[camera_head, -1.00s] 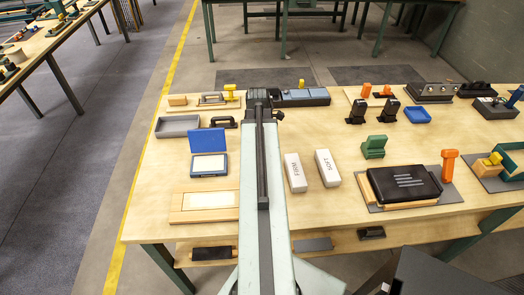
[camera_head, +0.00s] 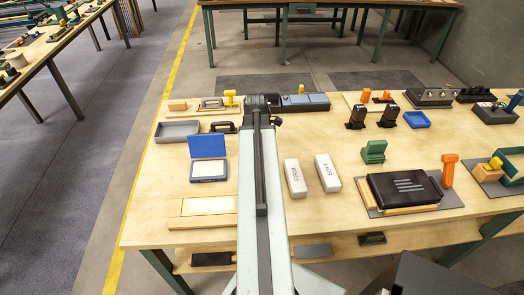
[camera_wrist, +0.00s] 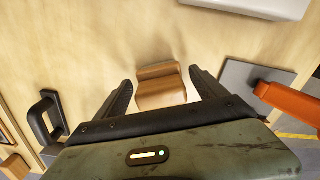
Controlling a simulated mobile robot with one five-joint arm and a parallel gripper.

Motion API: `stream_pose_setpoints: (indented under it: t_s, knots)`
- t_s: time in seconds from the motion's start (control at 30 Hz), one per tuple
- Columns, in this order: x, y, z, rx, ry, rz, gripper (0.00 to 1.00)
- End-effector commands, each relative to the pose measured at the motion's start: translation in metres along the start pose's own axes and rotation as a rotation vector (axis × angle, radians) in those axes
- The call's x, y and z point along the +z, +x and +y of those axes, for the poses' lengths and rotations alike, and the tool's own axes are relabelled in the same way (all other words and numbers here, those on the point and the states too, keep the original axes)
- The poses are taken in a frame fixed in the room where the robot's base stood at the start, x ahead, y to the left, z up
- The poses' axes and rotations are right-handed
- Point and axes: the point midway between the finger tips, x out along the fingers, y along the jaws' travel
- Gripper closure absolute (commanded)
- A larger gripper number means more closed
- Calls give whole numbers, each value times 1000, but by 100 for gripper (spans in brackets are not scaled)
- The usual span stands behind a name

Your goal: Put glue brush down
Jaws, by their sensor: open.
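My gripper (camera_wrist: 164,92) shows in the wrist view with its two black fingers apart. A brown wooden piece (camera_wrist: 161,86) with a stepped shape lies between the fingers on the pale wood top, with a gap on each side. I cannot tell whether this piece is the glue brush. No other thing in view is clearly a glue brush. In the head view, my arm reaches over the workbench (camera_head: 160,160) toward its far edge, and the fingers are hidden there.
In the wrist view, a black handle (camera_wrist: 47,115) stands left and an orange handle (camera_wrist: 287,102) right. On the workbench are a blue open-lidded box (camera_head: 208,146), two white blocks, FIRM (camera_head: 295,179) and SOFT (camera_head: 327,173), and a green holder (camera_head: 373,152). Bare wood lies between them.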

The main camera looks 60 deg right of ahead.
Motion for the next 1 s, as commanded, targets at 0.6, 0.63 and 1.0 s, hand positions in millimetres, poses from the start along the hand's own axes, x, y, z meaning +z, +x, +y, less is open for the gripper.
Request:
stream_pose_setpoints:
  t_s: [0.6,0.63,1.0]
  knots:
    - [1,-118,0,0,2,0,19]
    - [1,-118,0,0,2,0,19]
    - [-8,-115,2,0,12,0,19]
